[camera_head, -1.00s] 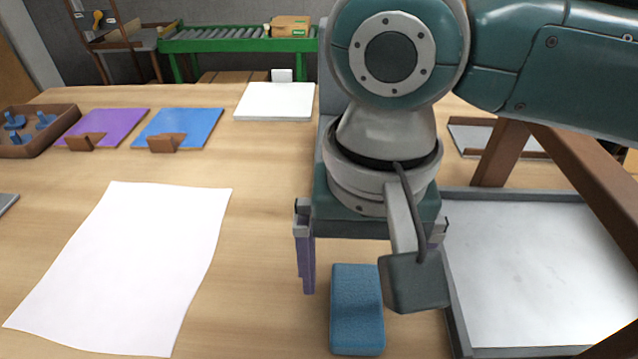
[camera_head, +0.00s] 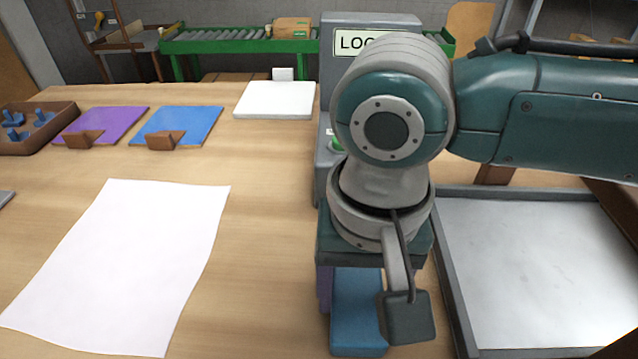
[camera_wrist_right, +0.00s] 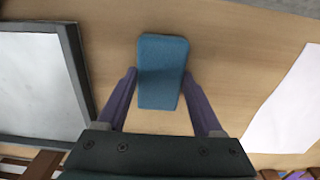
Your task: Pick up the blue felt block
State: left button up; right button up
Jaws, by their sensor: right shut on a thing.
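The blue felt block (camera_head: 358,310) is on the wooden table at the lower middle of the head view, partly hidden by my right wrist and its camera. It also shows in the right wrist view (camera_wrist_right: 161,70). My right gripper (camera_wrist_right: 160,82) has its purple fingers on both sides of the block's near part and is shut on it. In the head view the right gripper (camera_head: 345,290) is lowered over the block, with one finger at the block's left side. I cannot tell whether the block touches the table. My left gripper is not in view.
A grey-rimmed tray (camera_head: 455,290) lies close to the right of the block. A white sheet (camera_head: 120,265) lies to the left. Blue (camera_head: 185,122) and purple (camera_head: 110,122) panels, a white pad (camera_head: 275,100) and a brown bin (camera_head: 55,135) are farther back.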

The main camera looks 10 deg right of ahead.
aim_at(358, 299)
jog(key=c, duration=0.5)
jog(key=shift+r, duration=0.1)
jog(key=shift+c, duration=0.2)
notch_tip(358, 299, up, 20)
jog(key=p, duration=0.5)
